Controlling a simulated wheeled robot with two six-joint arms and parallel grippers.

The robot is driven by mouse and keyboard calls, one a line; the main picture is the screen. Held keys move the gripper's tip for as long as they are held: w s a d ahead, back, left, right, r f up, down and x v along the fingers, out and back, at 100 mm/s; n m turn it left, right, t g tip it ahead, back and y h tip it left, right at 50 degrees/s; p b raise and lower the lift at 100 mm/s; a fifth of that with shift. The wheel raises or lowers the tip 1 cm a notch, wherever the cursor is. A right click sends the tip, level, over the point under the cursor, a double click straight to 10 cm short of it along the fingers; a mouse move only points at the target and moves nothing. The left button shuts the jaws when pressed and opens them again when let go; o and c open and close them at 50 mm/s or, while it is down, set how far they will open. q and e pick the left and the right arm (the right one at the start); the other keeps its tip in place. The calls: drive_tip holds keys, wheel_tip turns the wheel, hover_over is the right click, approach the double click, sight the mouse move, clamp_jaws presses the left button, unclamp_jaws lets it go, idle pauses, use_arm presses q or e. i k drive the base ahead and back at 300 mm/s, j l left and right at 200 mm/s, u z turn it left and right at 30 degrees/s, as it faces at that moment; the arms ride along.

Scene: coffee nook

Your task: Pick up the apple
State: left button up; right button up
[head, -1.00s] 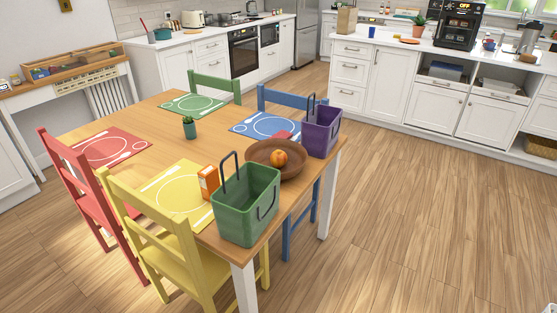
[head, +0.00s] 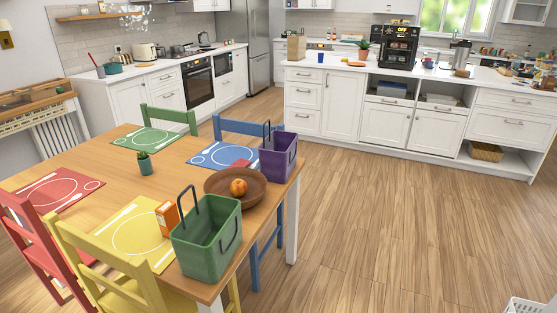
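An orange-red round apple (head: 238,187) lies in a brown round bowl (head: 218,194) near the right edge of the wooden table (head: 190,170). The bowl stands between a green basket (head: 208,245) at the front and a purple basket (head: 278,160) behind it, to the right. The green basket hides a little of the bowl's near side. Neither of my grippers is in the head view.
Red, green, blue and yellow chairs surround the table; the yellow chair (head: 130,275) is nearest. An orange carton (head: 167,219) and a small potted plant (head: 144,163) stand on the table. The wooden floor (head: 400,220) to the right is clear. A white basket (head: 528,306) sits at the lower right.

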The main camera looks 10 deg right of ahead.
sight(238, 187)
drive_tip(key=i+l+z, duration=0.45)
drive_tip(key=i, duration=0.25)
drive_tip(key=i+l+z, duration=0.15)
drive_tip(key=i+l, duration=0.3)
drive_tip(key=i, duration=0.2)
